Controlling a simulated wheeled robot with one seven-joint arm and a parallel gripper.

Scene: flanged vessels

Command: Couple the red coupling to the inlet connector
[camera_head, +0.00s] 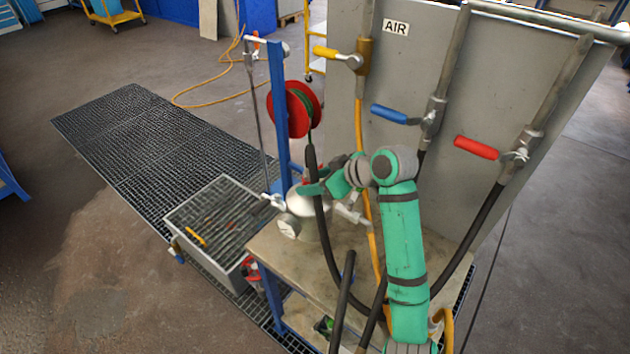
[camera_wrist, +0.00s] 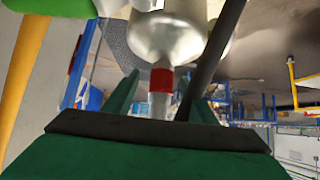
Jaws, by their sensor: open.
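The red coupling (camera_wrist: 161,79) shows in the wrist view as a red band on a pale grey fitting, right below a rounded silver vessel (camera_wrist: 170,38). I cannot tell whether it touches the vessel or is joined to the inlet connector, which I cannot single out. My gripper (camera_wrist: 163,88) is open, with one green finger on each side of the coupling and a gap visible on both sides. In the head view the silver vessel (camera_head: 309,228) stands on the workbench, and my gripper is largely hidden behind my arm and a black hose.
A black hose (camera_head: 322,220) hangs across the vessel and also crosses the wrist view (camera_wrist: 212,55). A grey panel (camera_head: 400,75) carries yellow, blue and red valve handles with hoses. A blue post (camera_head: 278,110) and a mesh-topped bin (camera_head: 215,220) stand left of the workbench (camera_head: 275,255).

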